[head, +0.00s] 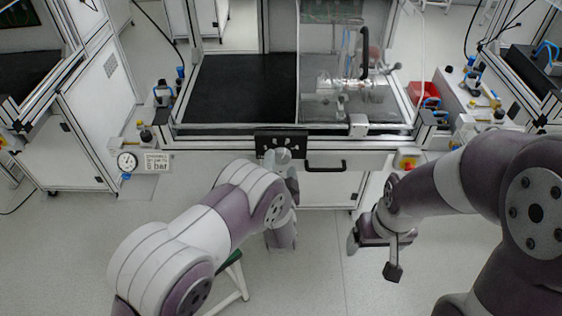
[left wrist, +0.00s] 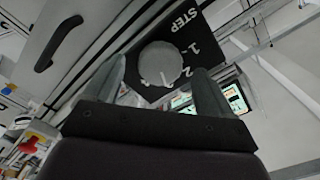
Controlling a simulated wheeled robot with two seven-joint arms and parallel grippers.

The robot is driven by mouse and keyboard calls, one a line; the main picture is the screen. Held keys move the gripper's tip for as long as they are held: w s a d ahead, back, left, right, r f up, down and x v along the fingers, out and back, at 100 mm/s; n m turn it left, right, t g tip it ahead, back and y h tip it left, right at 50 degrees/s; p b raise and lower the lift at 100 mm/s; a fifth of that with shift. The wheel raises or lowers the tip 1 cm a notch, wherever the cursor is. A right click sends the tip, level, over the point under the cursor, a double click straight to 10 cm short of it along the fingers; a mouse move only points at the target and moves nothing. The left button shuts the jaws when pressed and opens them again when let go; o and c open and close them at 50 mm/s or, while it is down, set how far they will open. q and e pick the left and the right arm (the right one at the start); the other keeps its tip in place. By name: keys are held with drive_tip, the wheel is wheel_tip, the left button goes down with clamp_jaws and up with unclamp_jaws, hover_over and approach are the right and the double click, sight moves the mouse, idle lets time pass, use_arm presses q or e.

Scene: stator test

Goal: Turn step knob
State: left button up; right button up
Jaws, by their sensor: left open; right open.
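The step knob (left wrist: 160,62) is a round grey dial on a black panel (left wrist: 207,62) marked STEP with numbers. In the head view the black panel (head: 268,137) is on the front of the bench. My left gripper (left wrist: 158,65) is open, with one finger on each side of the knob in the left wrist view. Whether the fingers touch it I cannot tell. In the head view my left wrist covers part of the panel area. My right gripper (head: 375,243) is open and empty, low in front of the bench, away from the knob.
A black door handle (head: 326,166) is just right of the panel. A red and yellow switch (head: 407,162) and a pressure gauge (head: 127,162) are on the bench front. A clear guarded fixture (head: 345,85) stands on the bench.

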use_arm(q)
drive_tip(key=s, duration=1)
drive_tip(key=shift+s, duration=0.35)
